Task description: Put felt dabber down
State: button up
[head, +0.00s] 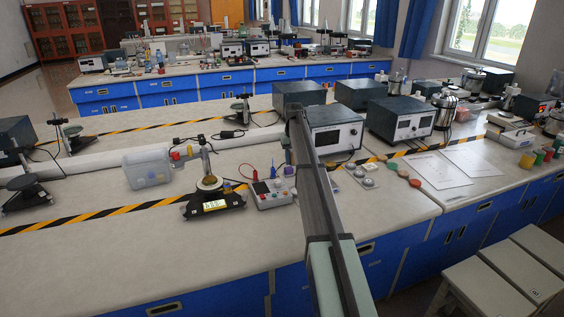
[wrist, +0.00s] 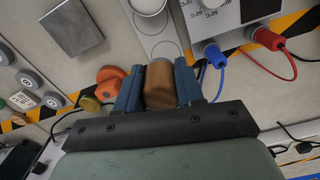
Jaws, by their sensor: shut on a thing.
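In the wrist view my gripper (wrist: 160,88) has its blue fingers closed on the sides of a brown, rounded block, the felt dabber (wrist: 162,84). The dabber sits between the fingertips, near a pale plate with round white parts (wrist: 165,50). Whether the dabber's far end touches anything below cannot be told. In the head view my arm reaches out over the bench (head: 120,250); the fingers and the dabber cannot be made out there.
In the wrist view an orange knob-like piece (wrist: 112,78) lies close left of the fingers, with a grey metal block (wrist: 72,27) beyond. An instrument with blue and red plugs (wrist: 235,18) is at right.

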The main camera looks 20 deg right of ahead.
aim_at(292, 184)
jog(key=shift+r+m, duration=0.15)
jog(key=shift+m, duration=0.15)
jog(key=shift+f, duration=5)
jog(key=shift+f, duration=0.15)
jog(key=o, duration=0.7)
jog(key=shift+c, duration=0.2)
notch_tip(292, 184, up, 12)
jog(key=shift+r, duration=0.15)
